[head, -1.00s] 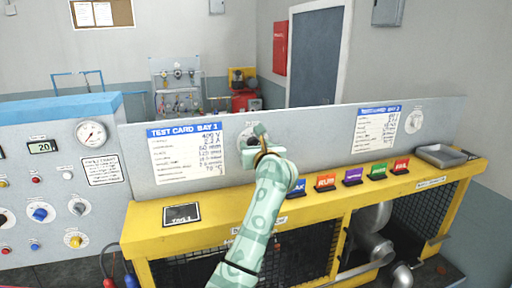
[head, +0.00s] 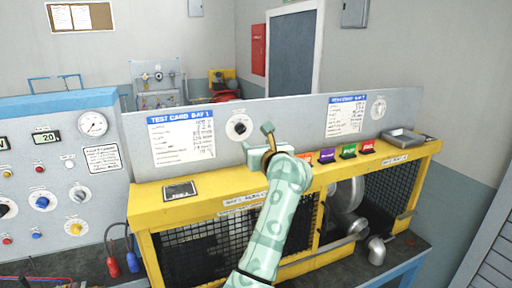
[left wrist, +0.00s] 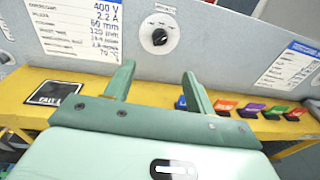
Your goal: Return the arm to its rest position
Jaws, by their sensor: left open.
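My left gripper (head: 257,144) is above the yellow bench ledge, in front of the grey panel of bay 1. In the left wrist view its two fingers (left wrist: 157,82) stand apart with nothing between them. Beyond the fingertips, a round black dial (left wrist: 159,37) sits on the panel; the same dial shows in the head view (head: 239,127), up and left of the gripper and apart from it. The gripper and forearm hide part of the ledge in the head view. My right gripper is in neither view.
Coloured tags, including a purple one (head: 327,156), stand along the yellow ledge (head: 220,187) right of my gripper. A black tag plate (head: 180,191) lies to the left. A metal tray (head: 403,138) is at the right end. A control panel (head: 60,170) stands at left.

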